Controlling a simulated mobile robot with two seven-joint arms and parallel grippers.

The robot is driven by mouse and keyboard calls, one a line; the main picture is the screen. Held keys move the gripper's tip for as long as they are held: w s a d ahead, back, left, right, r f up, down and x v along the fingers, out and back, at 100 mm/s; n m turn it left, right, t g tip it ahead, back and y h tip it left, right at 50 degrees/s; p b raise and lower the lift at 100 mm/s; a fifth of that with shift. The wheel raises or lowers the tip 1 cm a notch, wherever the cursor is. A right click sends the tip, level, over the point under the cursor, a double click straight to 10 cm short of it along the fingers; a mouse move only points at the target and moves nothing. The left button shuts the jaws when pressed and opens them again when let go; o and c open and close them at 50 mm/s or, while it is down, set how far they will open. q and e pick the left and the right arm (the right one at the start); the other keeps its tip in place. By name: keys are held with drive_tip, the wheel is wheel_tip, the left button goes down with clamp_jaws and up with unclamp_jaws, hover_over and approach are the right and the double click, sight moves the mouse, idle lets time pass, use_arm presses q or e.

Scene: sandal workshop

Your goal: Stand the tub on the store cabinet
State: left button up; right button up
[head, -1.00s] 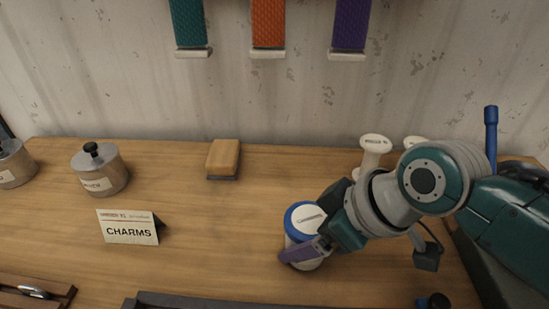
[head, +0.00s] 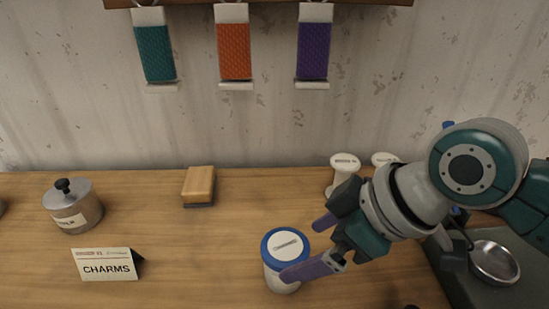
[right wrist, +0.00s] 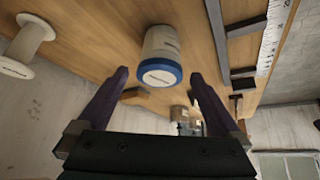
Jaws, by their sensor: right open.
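The tub (head: 278,276) is white with a blue lid and a label on top. It stands upright on the wooden bench top. My right gripper (head: 316,246) is open just right of it, and one purple finger overlaps the tub's right side in the head view. In the right wrist view the tub (right wrist: 162,44) shows ahead, between the two spread fingers (right wrist: 159,76), with a visible gap on each side. My left gripper is not in view. I cannot make out a store cabinet in these frames.
White spools (head: 345,166) stand behind my right gripper. A wood-backed brush or block (head: 199,184), a metal canister (head: 72,208) and a CHARMS card (head: 104,265) are on the left. A metal dish (head: 494,262) lies at right. The bench (head: 200,245) is clear left of the tub.

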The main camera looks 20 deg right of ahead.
drive_tip(key=s+d+r+m+h, duration=0.2)
drive_tip(key=s+m, duration=0.1)
drive_tip(key=s, duration=0.5)
drive_tip(key=s+d+r+m+g+h, duration=0.1)
drive_tip(key=s+d+r+m+h, duration=0.1)
drive_tip(key=s, duration=0.7)
drive_tip(key=shift+d+m+p, duration=0.3)
drive_tip(key=shift+d+m, duration=0.1)
drive_tip(key=shift+m, duration=0.1)
